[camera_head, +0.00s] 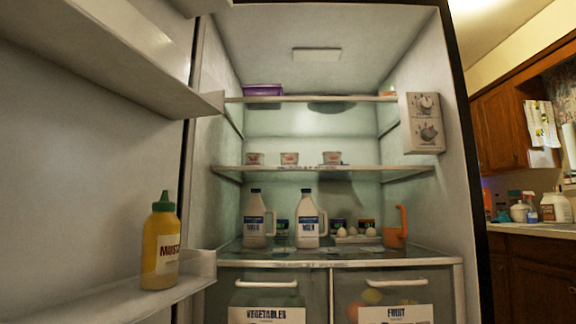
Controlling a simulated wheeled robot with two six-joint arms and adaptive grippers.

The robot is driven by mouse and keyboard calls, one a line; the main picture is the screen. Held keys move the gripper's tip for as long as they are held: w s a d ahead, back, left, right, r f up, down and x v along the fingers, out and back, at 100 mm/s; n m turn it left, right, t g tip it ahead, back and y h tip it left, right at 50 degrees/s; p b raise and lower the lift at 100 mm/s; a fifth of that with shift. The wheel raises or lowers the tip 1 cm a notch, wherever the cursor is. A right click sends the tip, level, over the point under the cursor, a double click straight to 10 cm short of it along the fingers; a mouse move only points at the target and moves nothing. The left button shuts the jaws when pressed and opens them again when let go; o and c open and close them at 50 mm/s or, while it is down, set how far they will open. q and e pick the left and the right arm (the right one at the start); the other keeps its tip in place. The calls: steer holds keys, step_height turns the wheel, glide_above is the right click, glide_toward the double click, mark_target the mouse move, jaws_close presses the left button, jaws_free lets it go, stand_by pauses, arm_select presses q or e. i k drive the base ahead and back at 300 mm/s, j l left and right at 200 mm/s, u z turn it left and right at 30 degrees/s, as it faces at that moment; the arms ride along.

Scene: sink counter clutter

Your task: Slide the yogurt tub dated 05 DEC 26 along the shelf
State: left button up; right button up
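Three small white tubs with reddish labels stand on the middle shelf (330,174) of the open fridge: a left tub (255,158), a middle tub (289,158) and a right tub (332,157). The left and middle tubs are closer together than the middle and right ones. Their dates are too small to read, so I cannot tell which is dated 05 DEC 26. Neither of my grippers is in view.
The upper shelf (300,99) holds a purple container (263,90). Below are two milk jugs (307,220), eggs (352,232) and an orange pitcher (396,230). A mustard bottle (161,245) stands on the open door's shelf. The middle shelf's right end is free.

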mark_target(330, 157)
steer(key=i+l+u, duration=0.45)
steer(key=l, duration=0.4)
steer(key=i+j, duration=0.25)
steer(key=j+u, duration=0.05)
steer(key=j, duration=0.05)
